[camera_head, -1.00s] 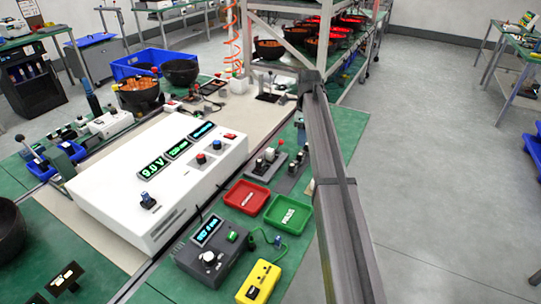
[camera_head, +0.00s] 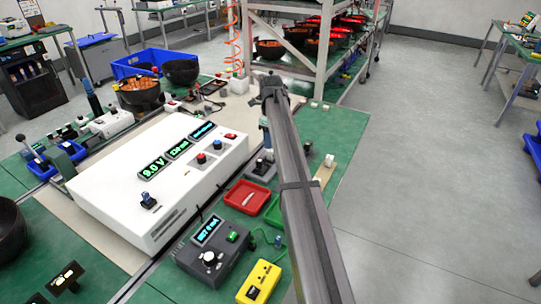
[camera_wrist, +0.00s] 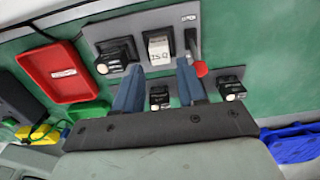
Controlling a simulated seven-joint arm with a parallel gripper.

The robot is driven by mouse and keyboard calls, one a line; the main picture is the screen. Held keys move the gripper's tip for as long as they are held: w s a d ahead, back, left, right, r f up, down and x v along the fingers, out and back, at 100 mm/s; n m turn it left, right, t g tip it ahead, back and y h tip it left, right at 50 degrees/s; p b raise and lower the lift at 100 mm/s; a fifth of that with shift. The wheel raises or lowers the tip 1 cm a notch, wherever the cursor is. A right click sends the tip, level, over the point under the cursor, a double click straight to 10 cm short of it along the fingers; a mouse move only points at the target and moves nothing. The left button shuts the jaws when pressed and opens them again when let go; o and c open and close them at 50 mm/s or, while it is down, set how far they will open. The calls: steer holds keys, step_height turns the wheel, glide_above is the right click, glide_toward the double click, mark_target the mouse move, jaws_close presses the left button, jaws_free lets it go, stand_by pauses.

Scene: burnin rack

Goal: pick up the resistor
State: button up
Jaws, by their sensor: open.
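A pale block with dark lettering, which looks like the resistor (camera_wrist: 158,50), sits in a grey fixture plate (camera_wrist: 130,28) in the wrist view. My gripper (camera_wrist: 160,66) is open, its two blue fingers apart. In that picture the fingertips lie just below the block, one to each side. In the head view my arm hides most of the fixture, and I cannot make out the resistor there; one finger of my gripper (camera_head: 266,138) shows beside the arm.
Black terminal blocks (camera_wrist: 117,54) and a red-tipped lever (camera_wrist: 200,68) stand close around the fingers. A red tray (camera_head: 247,196), a partly hidden green tray (camera_head: 272,211), a grey meter (camera_head: 212,250) and a yellow meter (camera_head: 259,281) stand nearby. A large white power supply (camera_head: 150,180) is to the left.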

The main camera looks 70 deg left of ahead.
mark_target(270, 151)
steer(key=shift+s+a+f, duration=0.1)
steer(key=shift+f, duration=2.95)
steer(key=shift+c, duration=0.2)
steer(key=c, duration=0.7)
steer(key=shift+r, duration=0.1)
